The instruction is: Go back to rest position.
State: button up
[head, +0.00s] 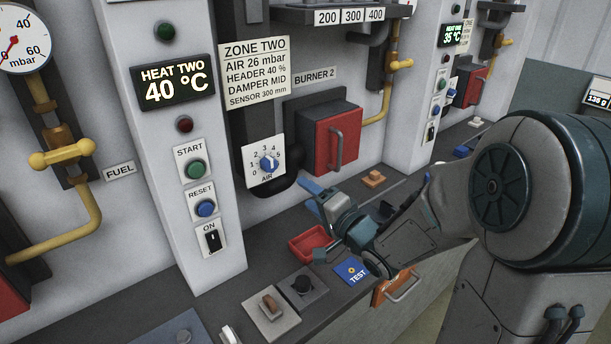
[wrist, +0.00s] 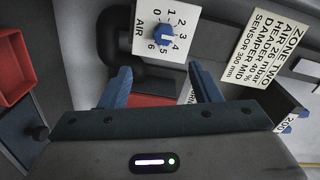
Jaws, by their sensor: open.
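My gripper (head: 313,196) is open and empty in the head view, low in front of the panel, left of and below the red burner 2 door (head: 335,138). In the wrist view the two blue fingers of my gripper (wrist: 160,80) stand apart with nothing between them. Beyond them are the AIR dial (wrist: 163,35) and a strip of red that looks like the burner door (wrist: 150,100). The AIR dial (head: 267,163) also shows in the head view, its knob pointing near the top. My arm reaches in from the right, bent and tilted downward.
A red tray (head: 304,242) sits on the counter just below my gripper. The HEAT TWO column (head: 192,232) stands to the left.

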jog(key=s+d+f+n+g+h, duration=0.35)
jog(key=s+d+g+h, duration=0.2)
jog(key=d+h, duration=0.5)
jog(key=s+a+n+g, duration=0.1)
jog(key=s+n+g, duration=0.3)
jog(key=s, duration=1.3)
jog(key=shift+s+a+r+n+g, duration=0.3)
jog(key=shift+r+n+g, duration=0.1)
jog(key=shift+g, duration=0.55)
jog(key=shift+w+y, duration=0.1)
jog(key=shift+y, duration=0.15)
